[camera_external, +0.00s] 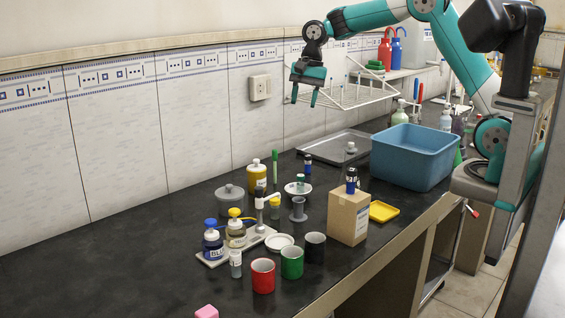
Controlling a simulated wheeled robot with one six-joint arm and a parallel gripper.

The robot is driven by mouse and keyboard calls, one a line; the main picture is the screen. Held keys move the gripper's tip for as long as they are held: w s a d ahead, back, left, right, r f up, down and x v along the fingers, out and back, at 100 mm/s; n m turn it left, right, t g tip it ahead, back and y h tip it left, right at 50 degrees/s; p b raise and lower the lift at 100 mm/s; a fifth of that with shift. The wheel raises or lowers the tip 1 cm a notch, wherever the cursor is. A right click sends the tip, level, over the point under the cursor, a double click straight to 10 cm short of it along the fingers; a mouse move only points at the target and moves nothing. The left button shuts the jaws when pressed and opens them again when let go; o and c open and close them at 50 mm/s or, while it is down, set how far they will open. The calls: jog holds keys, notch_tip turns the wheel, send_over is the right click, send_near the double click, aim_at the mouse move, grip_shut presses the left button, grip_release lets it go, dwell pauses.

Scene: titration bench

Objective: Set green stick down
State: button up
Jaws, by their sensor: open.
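A green stick (275,166) stands upright on the dark bench, just right of a yellow-brown bottle with a white cap (256,177). Its lower end is hard to make out. My gripper (303,98) is open and empty. It hangs high above the bench, up and to the right of the green stick and well apart from it, with its fingers pointing down.
A blue tub (412,157) stands at the right, with a cardboard box (348,216) in front of it. Red (263,276), green (292,262) and black (315,248) cups stand near the front edge. A grey tray (335,146) lies behind. The bench's left part is clear.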

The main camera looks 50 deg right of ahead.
jog(key=s+n+y, duration=0.1)
jog(key=s+n, duration=1.7)
jog(key=s, duration=1.3)
jog(key=shift+s+f+y, duration=0.3)
jog(key=shift+s+y, duration=0.1)
jog(key=shift+r, duration=0.1)
